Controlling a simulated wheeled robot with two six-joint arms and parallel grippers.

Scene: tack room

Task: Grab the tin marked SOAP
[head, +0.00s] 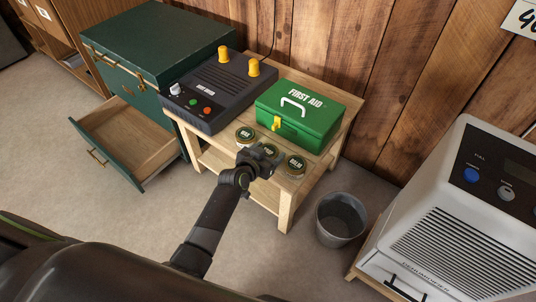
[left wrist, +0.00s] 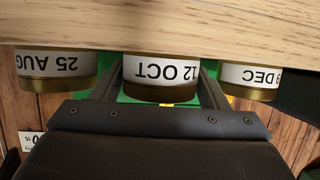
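Three small round tins with gold bases and white labels stand in a row on the small wooden table: a left tin (head: 245,134), a middle tin (head: 268,149) and a right tin (head: 296,164). Their lid words are too small to read surely. My left gripper (head: 264,158) is at the middle tin and partly covers it. In the left wrist view, which is upside down, its fingers (left wrist: 160,88) stand open on either side of the middle tin (left wrist: 160,73), marked 12 OCT. The tins beside it read 25 AUG (left wrist: 57,68) and DEC (left wrist: 248,78). My right gripper is not in view.
A green first aid box (head: 305,112) and a dark control box (head: 219,92) stand behind the tins on the table (head: 289,198). A grey bin (head: 341,217) stands to the right. A green cabinet's drawer (head: 120,138) is pulled out at left.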

